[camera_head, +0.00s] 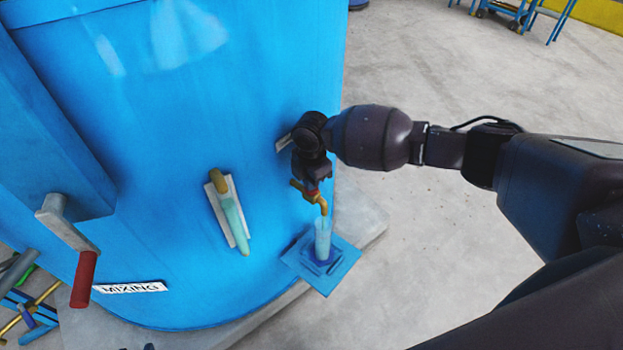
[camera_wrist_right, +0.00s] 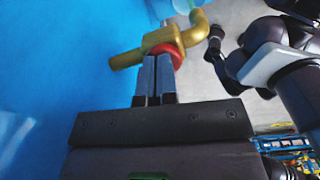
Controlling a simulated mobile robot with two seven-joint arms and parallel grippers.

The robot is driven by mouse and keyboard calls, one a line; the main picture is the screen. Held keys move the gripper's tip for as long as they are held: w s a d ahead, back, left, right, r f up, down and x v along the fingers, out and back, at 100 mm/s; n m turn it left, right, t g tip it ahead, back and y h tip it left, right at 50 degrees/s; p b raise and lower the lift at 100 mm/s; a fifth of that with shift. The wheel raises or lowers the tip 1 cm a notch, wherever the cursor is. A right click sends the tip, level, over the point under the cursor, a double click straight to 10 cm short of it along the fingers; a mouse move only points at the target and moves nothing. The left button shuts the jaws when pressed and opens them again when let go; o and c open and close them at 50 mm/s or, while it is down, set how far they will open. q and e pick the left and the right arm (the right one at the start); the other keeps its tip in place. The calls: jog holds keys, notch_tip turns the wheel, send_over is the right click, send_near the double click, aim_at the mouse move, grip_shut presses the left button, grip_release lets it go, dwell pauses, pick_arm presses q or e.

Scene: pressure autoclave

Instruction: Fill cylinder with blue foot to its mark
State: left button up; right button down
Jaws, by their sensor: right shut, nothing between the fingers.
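The cylinder with the blue foot (camera_head: 323,240) stands upright on a small blue shelf (camera_head: 341,277) on the tank's side, under the spout of a brass tap (camera_head: 322,201). Its liquid level and mark are too small to read. My right gripper (camera_head: 316,180) is at the tap. In the right wrist view, the right gripper's (camera_wrist_right: 154,88) two fingers are closed together, with nothing between them, and their tips are at the red part (camera_wrist_right: 172,52) of the brass tap (camera_wrist_right: 170,38). A pale piece, perhaps the cylinder (camera_wrist_right: 183,6), shows at the top edge. My left gripper is not seen.
The large blue tank (camera_head: 270,90) fills the left of the head view. It carries a lever with a pale green grip (camera_head: 233,222), a red-handled crank (camera_head: 84,277) and a MIXING label (camera_head: 130,287). Grey floor (camera_head: 440,240) lies open to the right.

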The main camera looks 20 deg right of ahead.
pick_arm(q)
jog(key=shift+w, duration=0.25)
pick_arm(e)
jog(key=shift+s+f, duration=0.45)
jog(key=shift+f, duration=0.2)
dwell(1.7)
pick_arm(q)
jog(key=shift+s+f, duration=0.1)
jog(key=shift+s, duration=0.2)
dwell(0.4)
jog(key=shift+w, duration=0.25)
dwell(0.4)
pick_arm(e)
jog(key=shift+a+r+p, duration=0.1)
jog(key=shift+r+p, duration=0.25)
jog(key=shift+r, duration=0.1)
jog(key=r+p, duration=0.2)
jog(key=r, duration=0.1)
jog(key=r+p, duration=0.1)
jog(key=p, duration=0.1)
jog(key=shift+w+r, duration=0.3)
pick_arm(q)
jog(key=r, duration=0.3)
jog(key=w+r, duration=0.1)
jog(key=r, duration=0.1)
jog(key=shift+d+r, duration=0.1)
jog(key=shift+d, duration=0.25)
pick_arm(e)
notch_tip(320, 180, up, 10)
jog(key=shift+w, duration=0.15)
